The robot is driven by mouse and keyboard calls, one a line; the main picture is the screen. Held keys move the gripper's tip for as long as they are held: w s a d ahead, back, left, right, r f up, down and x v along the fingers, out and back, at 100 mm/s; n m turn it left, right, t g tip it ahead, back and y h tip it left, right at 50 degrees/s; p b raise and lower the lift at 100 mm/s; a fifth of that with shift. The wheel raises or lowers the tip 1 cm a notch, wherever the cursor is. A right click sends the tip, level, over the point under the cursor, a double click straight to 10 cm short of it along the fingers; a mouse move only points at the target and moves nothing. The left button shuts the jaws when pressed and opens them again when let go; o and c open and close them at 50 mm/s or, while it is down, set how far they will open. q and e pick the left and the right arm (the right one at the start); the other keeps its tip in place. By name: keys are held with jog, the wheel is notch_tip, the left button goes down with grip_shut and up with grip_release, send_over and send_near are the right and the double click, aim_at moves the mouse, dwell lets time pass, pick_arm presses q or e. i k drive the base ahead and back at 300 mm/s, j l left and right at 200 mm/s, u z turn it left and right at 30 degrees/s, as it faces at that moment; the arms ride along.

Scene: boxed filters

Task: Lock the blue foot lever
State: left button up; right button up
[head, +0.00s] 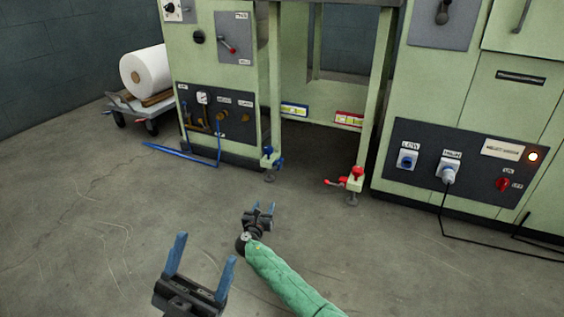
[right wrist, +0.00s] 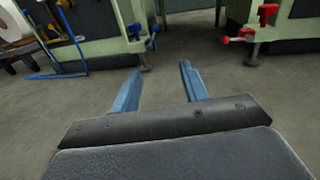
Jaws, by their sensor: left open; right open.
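The blue foot lever (head: 278,163) is at the foot of the left green leg of the machine frame, low near the floor, beside a blue knob. It also shows near the top of the right wrist view (right wrist: 150,43), beyond the fingers; whether it is locked is too small to tell. My right gripper (head: 263,208) is open and empty, low in front of the lever and apart from it; its blue fingers show in the right wrist view (right wrist: 160,71). My left gripper (head: 206,247) is open and empty at the lower left, farther from the lever.
A red foot lever (head: 335,183) sits on the right leg. A blue hose (head: 180,151) lies on the floor at the left. A cart with a white roll (head: 149,70) stands at the back left. The floor before the legs is clear.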

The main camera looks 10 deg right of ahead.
aim_at(281, 160)
jog(key=i+l, duration=0.25)
jog(key=i, duration=0.2)
jog(key=i+l, duration=0.25)
jog(key=i, duration=0.25)
